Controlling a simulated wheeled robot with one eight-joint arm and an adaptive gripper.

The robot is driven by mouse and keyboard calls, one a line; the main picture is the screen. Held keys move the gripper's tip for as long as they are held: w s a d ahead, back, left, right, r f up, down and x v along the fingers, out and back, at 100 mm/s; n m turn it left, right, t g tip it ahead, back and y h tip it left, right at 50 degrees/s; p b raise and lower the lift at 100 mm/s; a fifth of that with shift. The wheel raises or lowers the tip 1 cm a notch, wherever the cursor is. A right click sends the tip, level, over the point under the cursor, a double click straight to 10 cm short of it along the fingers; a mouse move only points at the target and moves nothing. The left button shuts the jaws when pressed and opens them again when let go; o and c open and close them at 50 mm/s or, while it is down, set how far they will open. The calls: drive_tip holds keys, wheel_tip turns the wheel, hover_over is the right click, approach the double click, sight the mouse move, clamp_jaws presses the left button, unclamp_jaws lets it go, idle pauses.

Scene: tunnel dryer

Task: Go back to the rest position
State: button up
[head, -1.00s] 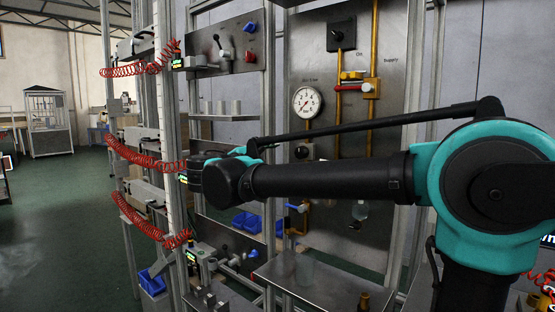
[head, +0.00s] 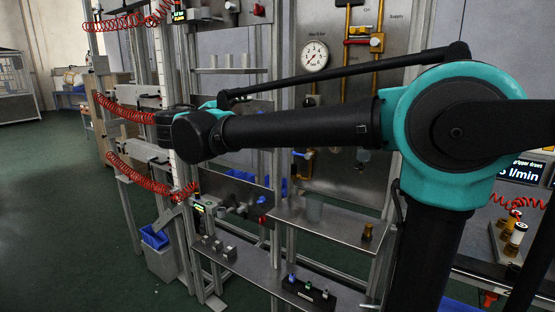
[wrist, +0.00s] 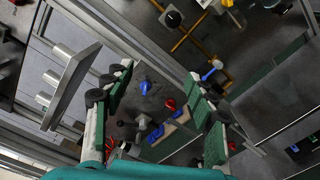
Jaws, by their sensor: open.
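My arm (head: 290,130) stretches across the head view from the big teal joint at the right toward the steel rack at the left. My gripper (wrist: 160,78) shows in the wrist view with its two green-padded fingers wide apart and nothing between them. Beyond the fingers is a metal panel with a blue knob (wrist: 145,87) and a red knob (wrist: 169,104). In the head view the gripper itself is hidden behind the black arm joint.
A panel with a pressure gauge (head: 315,56) and yellow pipes stands behind the arm. Red coiled hoses (head: 125,110) hang at the left. A steel shelf (head: 325,222) sits below the arm. Green floor (head: 60,210) is open at the left.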

drive_tip(key=s+d+f+m+g+y, duration=0.25)
drive_tip(key=d+f+m+g, duration=0.45)
drive_tip(key=d+f, duration=1.6)
drive_tip(key=s+d+f+m+g+y, duration=0.1)
drive_tip(key=s+f, duration=0.1)
drive_tip(key=f, duration=0.2)
drive_tip(key=s+d+f+m+g+y, duration=0.1)
drive_tip(key=s+f, duration=0.2)
drive_tip(key=f, duration=0.2)
drive_tip(key=s+d+f+m+g+y, duration=0.1)
drive_tip(key=s+f, duration=0.2)
drive_tip(key=f, duration=0.1)
drive_tip(key=shift+d+f, duration=0.4)
drive_tip(key=s+f+m+y, duration=0.4)
drive_tip(key=s+f+m, duration=0.2)
drive_tip(key=s+f, duration=0.4)
drive_tip(key=shift+f+m+g, duration=0.2)
drive_tip(key=shift+m+g, duration=0.1)
drive_tip(key=shift+s+y, duration=0.1)
drive_tip(key=shift+y, duration=0.15)
drive_tip(key=shift+c, duration=0.2)
